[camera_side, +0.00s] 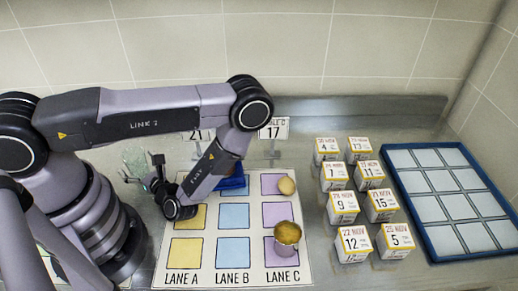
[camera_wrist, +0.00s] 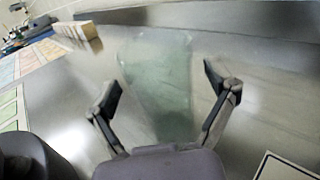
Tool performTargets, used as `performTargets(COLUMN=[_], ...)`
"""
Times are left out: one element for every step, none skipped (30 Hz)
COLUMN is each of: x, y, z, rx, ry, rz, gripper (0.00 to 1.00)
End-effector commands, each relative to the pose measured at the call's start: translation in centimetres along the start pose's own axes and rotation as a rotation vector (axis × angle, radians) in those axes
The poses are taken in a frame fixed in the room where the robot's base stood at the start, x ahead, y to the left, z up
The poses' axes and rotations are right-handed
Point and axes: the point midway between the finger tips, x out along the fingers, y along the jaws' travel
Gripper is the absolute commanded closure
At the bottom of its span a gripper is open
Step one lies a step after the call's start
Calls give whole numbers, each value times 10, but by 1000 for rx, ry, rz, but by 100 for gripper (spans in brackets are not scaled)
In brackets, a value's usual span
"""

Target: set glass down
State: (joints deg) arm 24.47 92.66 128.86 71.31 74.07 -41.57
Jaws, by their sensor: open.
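The clear, greenish glass (camera_wrist: 158,75) stands on the metal counter in the wrist view. It is faint in the side view (camera_side: 136,156), left of the lane mat and partly behind my arm. My gripper (camera_wrist: 164,90) is open, with one finger on each side of the glass and a visible gap to each. In the side view my gripper (camera_side: 144,170) points left, towards the glass. Whether any part of the gripper touches the glass I cannot tell.
The lane mat (camera_side: 219,280) has yellow, blue and purple squares. Several date-labelled boxes (camera_side: 343,207) and a blue-rimmed tray (camera_side: 431,246) stand right.

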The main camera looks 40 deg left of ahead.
Motion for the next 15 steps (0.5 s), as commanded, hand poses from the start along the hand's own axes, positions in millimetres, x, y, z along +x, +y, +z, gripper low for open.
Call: performTargets(x=[0, 0, 0, 0, -1, -5, -8, -12, -18, -24, -29, -37, -44, -51, -60], y=[0, 0, 0, 0, 0, -1, -1, -2, -2, -2, -2, -2, -2, -2, -2], z=[0, 0, 2, 3, 4, 3, 3, 3, 3, 3, 3, 3, 3, 3, 3], rx=[0, 0, 0, 0, -1, -1, -1, -2, -2, -4, -4, -5, -5, -5, -5], ry=[0, 0, 0, 0, 0, 0, -1, -1, -1, 0, 2, 2, 2, 2, 3], rz=[0, 0, 0, 0, -1, -3, -4, -6, -7, -8, -9, -10, -10, -9, -9], gripper=[15, 15, 15, 15, 15, 15, 15, 15, 15, 15, 15, 15, 15, 15, 15])
